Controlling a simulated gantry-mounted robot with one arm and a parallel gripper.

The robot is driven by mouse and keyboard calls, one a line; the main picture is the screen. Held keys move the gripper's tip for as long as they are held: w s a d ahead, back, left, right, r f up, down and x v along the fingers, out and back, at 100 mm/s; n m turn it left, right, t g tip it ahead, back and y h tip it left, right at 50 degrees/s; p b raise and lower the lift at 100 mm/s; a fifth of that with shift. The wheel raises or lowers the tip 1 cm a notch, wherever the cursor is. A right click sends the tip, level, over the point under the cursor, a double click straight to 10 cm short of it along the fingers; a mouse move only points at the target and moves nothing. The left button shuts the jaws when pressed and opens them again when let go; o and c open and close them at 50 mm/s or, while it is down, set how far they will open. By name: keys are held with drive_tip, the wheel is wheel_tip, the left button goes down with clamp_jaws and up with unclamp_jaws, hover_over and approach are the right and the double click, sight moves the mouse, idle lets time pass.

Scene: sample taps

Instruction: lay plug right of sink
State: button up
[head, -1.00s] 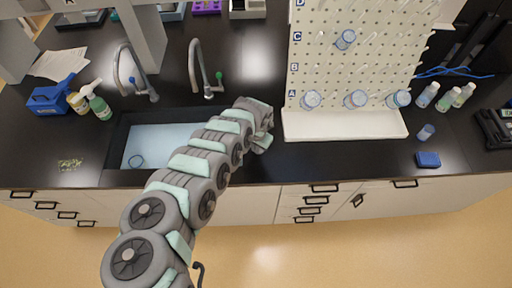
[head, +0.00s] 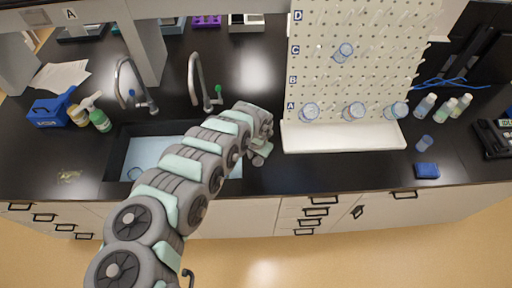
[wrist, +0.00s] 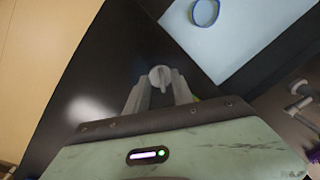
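The plug (wrist: 160,77), a small light grey round piece with a raised ridge, sits between my fingertips in the wrist view. The fingers lie close along both its sides and look shut on it. My gripper (head: 258,153) points down over the black counter just right of the sink in the head view, where the plug is hard to make out. The sink (head: 118,160) is a black-rimmed basin with a pale blue floor, partly hidden by my arm. It also shows in the wrist view (wrist: 235,40). The gap between plug and counter is unclear.
A dark blue ring (wrist: 205,12) lies on the sink floor. Two taps (head: 122,80) (head: 196,80) stand behind the sink. A white pegboard (head: 350,70) with a ledge stands right of my gripper. Dark counter (head: 262,176) is free in front of it.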

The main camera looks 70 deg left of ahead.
wheel_tip(320, 180, up, 9)
drive_tip(key=d, duration=0.1)
drive_tip(key=shift+s, duration=0.15)
idle(0.3)
